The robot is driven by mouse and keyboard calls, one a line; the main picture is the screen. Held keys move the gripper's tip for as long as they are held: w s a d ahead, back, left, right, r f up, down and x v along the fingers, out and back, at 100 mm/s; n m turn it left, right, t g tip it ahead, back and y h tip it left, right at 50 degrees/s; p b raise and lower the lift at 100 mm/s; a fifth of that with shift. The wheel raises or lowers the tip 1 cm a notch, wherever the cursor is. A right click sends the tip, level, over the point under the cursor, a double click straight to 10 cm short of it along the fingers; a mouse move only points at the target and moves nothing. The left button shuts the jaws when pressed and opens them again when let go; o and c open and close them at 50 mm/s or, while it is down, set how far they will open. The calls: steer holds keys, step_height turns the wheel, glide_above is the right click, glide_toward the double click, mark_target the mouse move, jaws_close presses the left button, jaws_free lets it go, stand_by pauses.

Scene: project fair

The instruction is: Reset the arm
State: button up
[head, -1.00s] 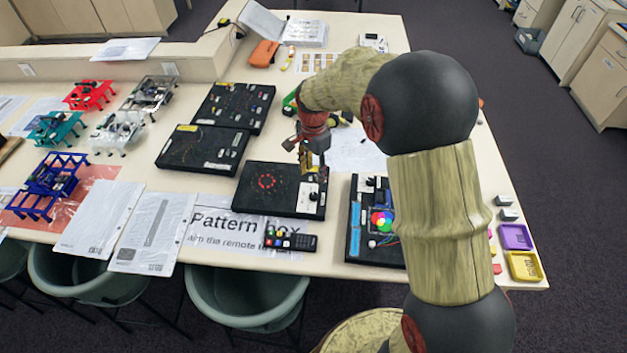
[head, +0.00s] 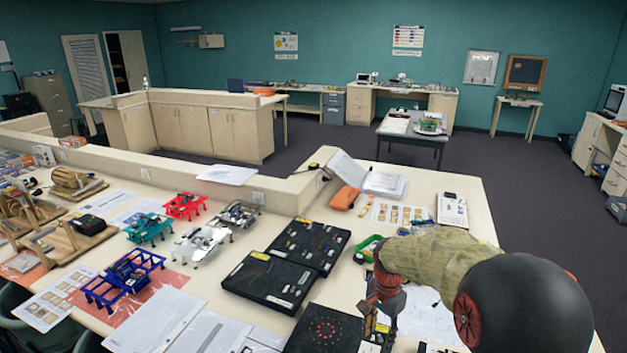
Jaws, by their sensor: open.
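My gripper (head: 377,328) is at the lower right of the head view, above the right edge of a black box with a ring of red dots (head: 325,328). It hangs down from my bent arm. Its jaws are open, and I see nothing held between them. The fingertips are small and partly lost against the dark box. My arm hides part of the table behind it.
Two black circuit boxes (head: 268,281) lie left of my gripper. Blue, teal, red and white small frames stand farther left. An orange case (head: 344,197) and an open binder lie at the back. White papers lie under my arm.

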steer(key=s+r+n+t+b, duration=0.2)
steer(key=s+r+n, duration=0.1)
steer(key=s, duration=0.6)
steer(key=s+r+n+t+b, duration=0.2)
steer(key=s+r+n+b, duration=0.1)
steer(key=s, duration=0.6)
steer(key=s+r+n+t+b, duration=0.1)
steer(key=s+r+n+b, duration=0.2)
steer(key=s+r, duration=0.3)
steer(key=shift+s+n+t, duration=0.4)
steer(key=shift+s+n, duration=0.4)
steer(key=shift+s, duration=1.1)
